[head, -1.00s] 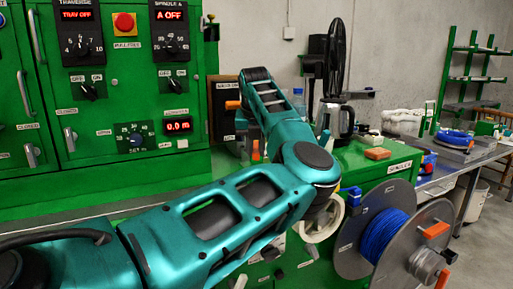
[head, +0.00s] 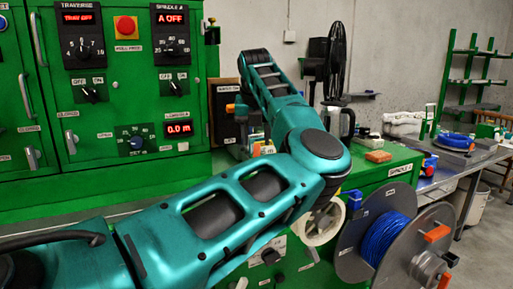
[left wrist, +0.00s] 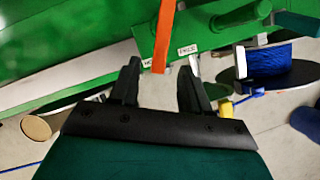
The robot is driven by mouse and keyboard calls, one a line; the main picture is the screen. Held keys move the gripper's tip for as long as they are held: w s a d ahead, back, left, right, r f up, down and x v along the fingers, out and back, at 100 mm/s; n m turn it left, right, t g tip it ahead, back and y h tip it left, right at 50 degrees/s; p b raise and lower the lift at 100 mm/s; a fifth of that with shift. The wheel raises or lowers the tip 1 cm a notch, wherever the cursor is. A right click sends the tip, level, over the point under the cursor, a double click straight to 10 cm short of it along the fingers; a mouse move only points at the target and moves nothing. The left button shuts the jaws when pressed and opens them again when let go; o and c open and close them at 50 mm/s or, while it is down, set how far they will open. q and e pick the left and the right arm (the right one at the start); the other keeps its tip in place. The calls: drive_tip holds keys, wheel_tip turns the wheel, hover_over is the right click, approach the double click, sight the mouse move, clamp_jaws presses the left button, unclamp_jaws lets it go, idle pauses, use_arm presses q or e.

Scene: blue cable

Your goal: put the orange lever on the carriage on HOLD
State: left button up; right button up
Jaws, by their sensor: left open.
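The orange lever (left wrist: 164,32) shows in the left wrist view as a flat strip in front of the green carriage (left wrist: 215,28). Its lower end lies between two small white labels; the right one reads FREE, the left one is partly covered. My left gripper (left wrist: 158,72) is open, its black fingers on either side of the lever's lower end in the picture. I see no contact, and cannot tell the depth between them. In the head view my left arm hides the gripper; a small orange piece (head: 256,150) shows beside the arm, possibly the lever. My right gripper is out of view.
A spool of blue cable (head: 384,240) stands at the right of the green bench (head: 372,178). A kettle (head: 338,121) and an orange block (head: 378,156) are on the bench. The green control cabinet (head: 100,135) fills the left.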

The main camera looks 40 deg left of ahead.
use_arm(q)
drive_tip(key=v, duration=0.8)
drive_tip(key=shift+r, duration=0.1)
